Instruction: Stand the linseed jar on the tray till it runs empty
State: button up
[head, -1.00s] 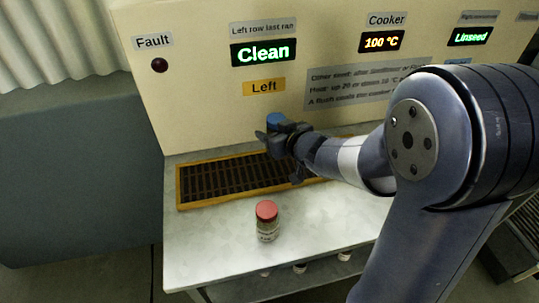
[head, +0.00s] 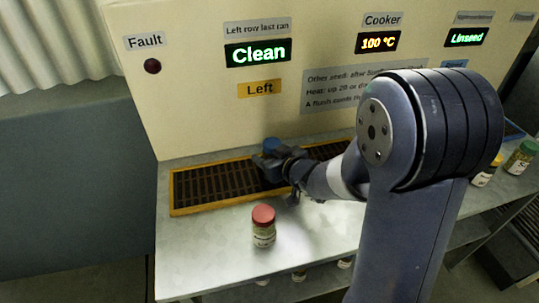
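The tray (head: 215,187) is a long dark slatted grate in a yellow-brown frame, set along the panel's foot on a pale counter. My gripper (head: 270,160) is over the middle of the tray, shut on a blue-lidded jar (head: 271,144). Only the blue lid shows clearly. My gripper hides the jar's body and base, so I cannot tell whether it touches the slats. No label on it is visible, so I cannot confirm that it is the linseed jar.
A red-lidded jar (head: 264,227) stands on the counter in front of the tray. A green-lidded jar (head: 521,157) and an orange-lidded jar (head: 485,174) stand at right. The panel reads "Clean" (head: 257,52) above "Left", "100 °C" (head: 378,41) and "Linseed" (head: 467,37). Several jars show below the counter.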

jog(key=o, duration=0.3)
jog(key=shift+o, duration=0.2)
jog(key=shift+s+d+r, duration=0.15)
jog(key=shift+r, duration=0.15)
jog(key=p+v, duration=0.2)
jog(key=v, duration=0.9)
jog(key=shift+s+p, duration=0.25)
jog(key=shift+p, duration=0.05)
jog(key=shift+d, duration=0.1)
